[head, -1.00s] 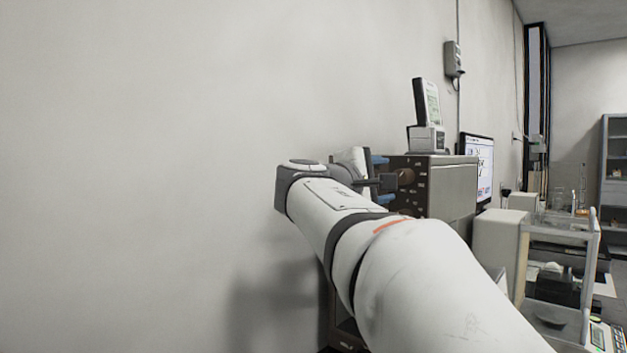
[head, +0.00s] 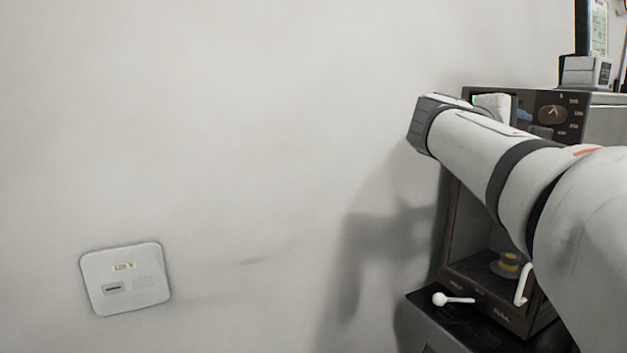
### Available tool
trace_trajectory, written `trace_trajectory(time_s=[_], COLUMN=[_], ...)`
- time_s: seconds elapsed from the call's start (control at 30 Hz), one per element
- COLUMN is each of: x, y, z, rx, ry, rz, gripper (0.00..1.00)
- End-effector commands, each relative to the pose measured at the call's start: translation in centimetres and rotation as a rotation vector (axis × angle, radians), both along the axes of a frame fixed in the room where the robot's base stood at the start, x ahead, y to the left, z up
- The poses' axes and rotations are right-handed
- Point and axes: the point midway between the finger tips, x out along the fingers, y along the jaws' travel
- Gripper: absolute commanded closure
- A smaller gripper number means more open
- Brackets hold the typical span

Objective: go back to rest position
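My arm reaches in from the right edge of the head view, its white links crossing in front of an oven-like box (head: 470,220). My gripper (head: 525,117) is mostly hidden behind my wrist, in front of the box's control panel. Only small white, blue and dark parts show there. I cannot see its fingertips, whether it is open or shut, or whether it holds anything.
A white spoon-like thing (head: 453,299) lies on the dark cabinet top (head: 425,310). A wall plate (head: 126,279) is at lower left. A display device (head: 590,70) stands at upper right. Space left of my arm shows bare wall.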

Motion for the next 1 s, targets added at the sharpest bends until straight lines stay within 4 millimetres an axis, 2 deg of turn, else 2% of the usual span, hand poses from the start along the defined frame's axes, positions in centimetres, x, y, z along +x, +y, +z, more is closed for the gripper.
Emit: trace_trajectory(time_s=[0.07, 0.2, 0.27, 0.4, 0.5, 0.6, 0.7, 0.83, 1.0], x=[-0.5, -2.7, -4.0, -8.1, -11.2, -13.8, -15.5, -16.5, -16.6], y=[1.5, 5.5, 7.6, 13.0, 16.6, 19.5, 21.4, 22.5, 22.6], z=[-2.1, -8.7, -11.4, -16.7, -19.4, -21.3, -22.5, -23.3, -23.5], rx=[0.151, 0.485, 0.628, 0.955, 1.155, 1.308, 1.408, 1.465, 1.471], ry=[0.009, 0.022, 0.028, 0.037, 0.040, 0.041, 0.037, 0.034, 0.033], rz=[0.026, 0.039, 0.026, -0.046, -0.124, -0.203, -0.265, -0.305, -0.309], gripper=[0.48, 0.48, 0.48, 0.48, 0.48, 0.48, 0.48, 0.48, 0.48])
